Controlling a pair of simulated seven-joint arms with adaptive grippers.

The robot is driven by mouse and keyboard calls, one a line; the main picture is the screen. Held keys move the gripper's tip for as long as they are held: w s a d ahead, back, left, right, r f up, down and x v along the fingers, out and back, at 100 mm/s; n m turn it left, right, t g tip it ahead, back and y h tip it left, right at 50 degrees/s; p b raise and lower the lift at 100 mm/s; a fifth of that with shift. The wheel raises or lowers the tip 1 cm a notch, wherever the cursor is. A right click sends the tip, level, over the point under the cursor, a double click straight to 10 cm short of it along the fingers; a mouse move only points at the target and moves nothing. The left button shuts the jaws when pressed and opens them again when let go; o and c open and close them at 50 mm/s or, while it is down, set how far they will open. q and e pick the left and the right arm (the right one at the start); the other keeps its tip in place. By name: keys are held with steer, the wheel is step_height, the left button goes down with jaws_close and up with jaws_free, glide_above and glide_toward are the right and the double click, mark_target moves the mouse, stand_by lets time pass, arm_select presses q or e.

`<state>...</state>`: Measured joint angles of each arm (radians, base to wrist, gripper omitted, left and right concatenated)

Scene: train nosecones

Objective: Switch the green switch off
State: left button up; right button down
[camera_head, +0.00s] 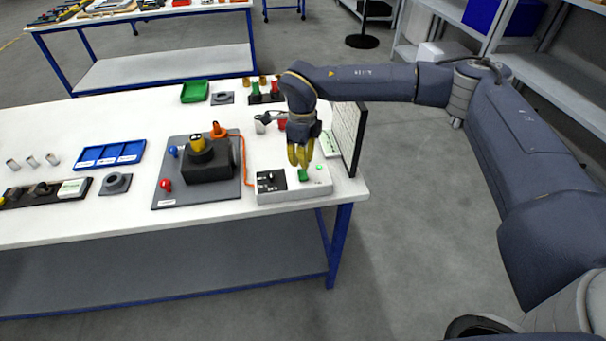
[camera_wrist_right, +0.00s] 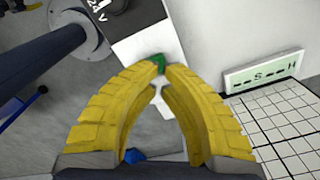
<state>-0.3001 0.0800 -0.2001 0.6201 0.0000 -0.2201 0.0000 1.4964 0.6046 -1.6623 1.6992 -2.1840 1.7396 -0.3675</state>
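The green switch (camera_head: 303,175) is on top of a white control box (camera_head: 290,190) at the table's front right corner. My right gripper (camera_head: 300,162), with yellow fingers, points down right above the switch. In the right wrist view, the fingertips (camera_wrist_right: 162,68) come together at the green switch (camera_wrist_right: 158,60), which partly shows just beyond them. The fingers look shut; whether they touch the switch I cannot tell. A small green light (camera_head: 319,167) shows on the box beside the switch. My left gripper is not in view.
A white gridded board (camera_head: 347,137) stands upright close right of the gripper. A grey plate (camera_head: 168,192) with a black block (camera_head: 208,167) and an orange cable (camera_head: 243,155) lies left of the box. A blue tray (camera_head: 110,155) and small parts are further left.

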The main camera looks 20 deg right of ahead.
mark_target(302, 170)
steer(key=shift+f, duration=1.8)
stand_by(1.1)
steer(key=shift+r, duration=3.55)
